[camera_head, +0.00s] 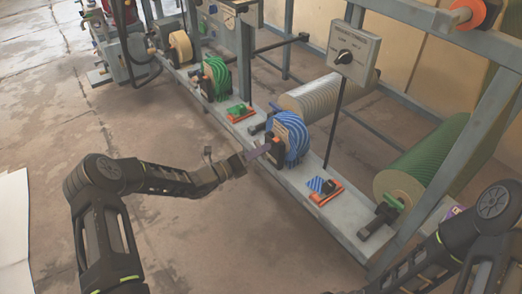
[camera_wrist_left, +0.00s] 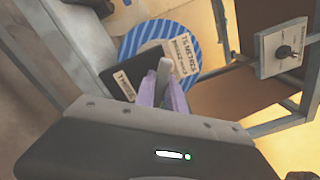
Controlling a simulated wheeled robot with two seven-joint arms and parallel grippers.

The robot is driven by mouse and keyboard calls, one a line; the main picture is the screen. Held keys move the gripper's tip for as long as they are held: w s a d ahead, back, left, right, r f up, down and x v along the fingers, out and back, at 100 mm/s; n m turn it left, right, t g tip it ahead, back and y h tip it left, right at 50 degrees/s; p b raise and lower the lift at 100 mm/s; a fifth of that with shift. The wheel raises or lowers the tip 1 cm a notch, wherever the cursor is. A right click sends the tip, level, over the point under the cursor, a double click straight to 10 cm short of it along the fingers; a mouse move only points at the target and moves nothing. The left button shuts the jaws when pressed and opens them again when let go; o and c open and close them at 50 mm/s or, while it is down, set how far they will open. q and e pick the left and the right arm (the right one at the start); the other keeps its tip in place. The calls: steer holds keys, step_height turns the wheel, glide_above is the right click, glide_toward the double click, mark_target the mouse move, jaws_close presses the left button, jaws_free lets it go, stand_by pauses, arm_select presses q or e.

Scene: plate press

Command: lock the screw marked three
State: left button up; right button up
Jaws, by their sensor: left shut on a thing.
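The blue-striped roll (camera_head: 290,138) with a dark block on its near side sits on the grey frame in the middle of the head view. My left gripper (camera_head: 258,152) reaches that block from the left. In the left wrist view, its purple fingers (camera_wrist_left: 165,97) are shut on a pale grey screw handle (camera_wrist_left: 164,70) in front of the dark block (camera_wrist_left: 130,75).
A green roll (camera_head: 216,74) and a yellow roll (camera_head: 181,46) sit farther along the frame. A switch box (camera_head: 352,50) stands on a post behind. A blue-striped piece in an orange holder (camera_head: 325,192) lies nearer. The floor left of the frame is clear.

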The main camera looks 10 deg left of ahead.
arm_select(q)
jaws_close()
